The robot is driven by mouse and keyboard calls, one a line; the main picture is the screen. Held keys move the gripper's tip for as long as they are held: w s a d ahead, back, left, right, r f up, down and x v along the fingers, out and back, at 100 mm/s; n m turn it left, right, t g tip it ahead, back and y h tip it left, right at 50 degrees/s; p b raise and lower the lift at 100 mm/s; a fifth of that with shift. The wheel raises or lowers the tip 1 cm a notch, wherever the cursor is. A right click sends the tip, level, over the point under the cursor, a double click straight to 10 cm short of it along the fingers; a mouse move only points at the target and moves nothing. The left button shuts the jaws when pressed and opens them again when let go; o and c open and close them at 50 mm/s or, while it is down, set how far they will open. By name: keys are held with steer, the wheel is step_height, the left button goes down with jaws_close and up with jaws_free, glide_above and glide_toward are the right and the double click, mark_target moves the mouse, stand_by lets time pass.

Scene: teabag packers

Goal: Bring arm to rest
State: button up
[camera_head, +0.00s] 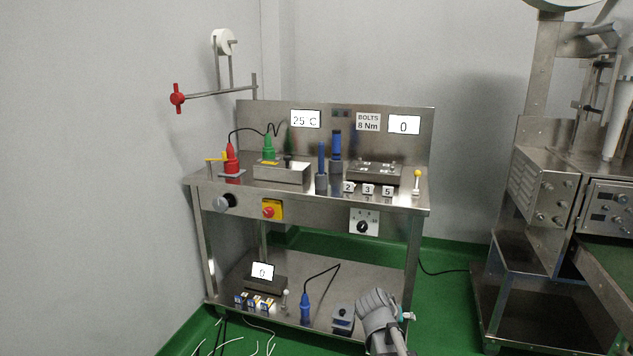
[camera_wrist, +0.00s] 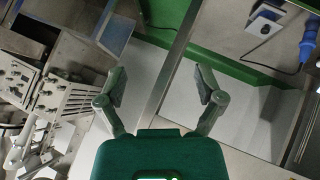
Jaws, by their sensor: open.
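My gripper (camera_wrist: 163,92) is open in the wrist view, with its two fingers spread apart and nothing between them. Past the fingertips show a grey panel and the green floor. In the head view my arm (camera_head: 377,318) shows at the lower right of the steel workbench (camera_head: 300,205), in front of its lower shelf. The gripper's fingers cannot be made out in the head view.
The bench top carries a red tool (camera_head: 231,158), a green tool (camera_head: 269,148) and blue tools (camera_head: 336,146). The lower shelf (camera_head: 345,283) holds a blue plug (camera_head: 305,309) and a grey box (camera_head: 343,317). A machine (camera_head: 540,185) stands right; green floor (camera_head: 448,285) lies between.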

steer(key=s+a+f+n+g+y+p, duration=0.1)
steer(key=s+a+f+g+y, duration=0.15)
steer(key=s, duration=0.55)
steer(key=s+a+f+n+g+y, duration=0.1)
steer(key=s+a+f+g+y, duration=0.2)
steer(key=s, duration=0.5)
step_height(320, 180, up, 39)
steer(key=y+p, duration=0.1)
steer(key=p, duration=3.6)
steer(key=shift+a+f+g+p, duration=0.15)
steer(key=shift+a+g+p, duration=0.05)
steer(key=shift+g+p, duration=0.15)
